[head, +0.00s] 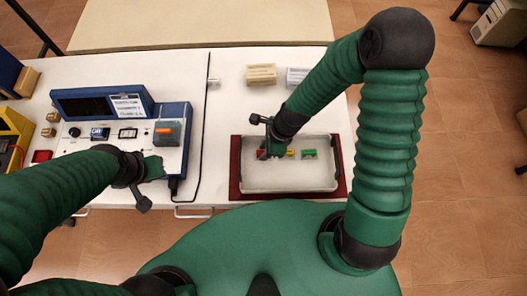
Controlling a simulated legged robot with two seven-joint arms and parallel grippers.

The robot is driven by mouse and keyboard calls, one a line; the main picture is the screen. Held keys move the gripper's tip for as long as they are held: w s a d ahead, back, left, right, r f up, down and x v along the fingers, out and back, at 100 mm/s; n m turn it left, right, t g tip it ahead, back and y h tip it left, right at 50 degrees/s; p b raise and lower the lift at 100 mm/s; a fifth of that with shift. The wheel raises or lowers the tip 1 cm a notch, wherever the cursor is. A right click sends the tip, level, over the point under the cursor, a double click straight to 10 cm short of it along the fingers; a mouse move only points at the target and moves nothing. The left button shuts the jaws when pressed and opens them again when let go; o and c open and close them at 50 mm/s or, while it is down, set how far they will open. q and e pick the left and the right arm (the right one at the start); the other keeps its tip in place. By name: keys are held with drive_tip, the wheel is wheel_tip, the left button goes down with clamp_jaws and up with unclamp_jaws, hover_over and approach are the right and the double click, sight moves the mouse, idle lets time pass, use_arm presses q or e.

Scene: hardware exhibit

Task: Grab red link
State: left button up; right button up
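A red link (260,154) shows in part at the upper left inside a shallow white tray (292,187). My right gripper (268,150) reaches down over the tray at the red link and hides part of it. I cannot tell whether its fingers are closed around the link or only beside it. A small yellow piece (291,153) and a green piece (309,154) lie to the right of the gripper in the same tray. My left gripper (153,168) is over the front edge of a blue and white device (172,160), away from the tray; its fingers are not clear.
The tray sits on a dark red base (235,178) at the white table's front right. Tan (261,74) and pale (297,76) blocks stand behind it. A black cable (205,110) runs between device and tray. A yellow device (10,135) is at far left.

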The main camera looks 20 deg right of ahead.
clamp_jaws()
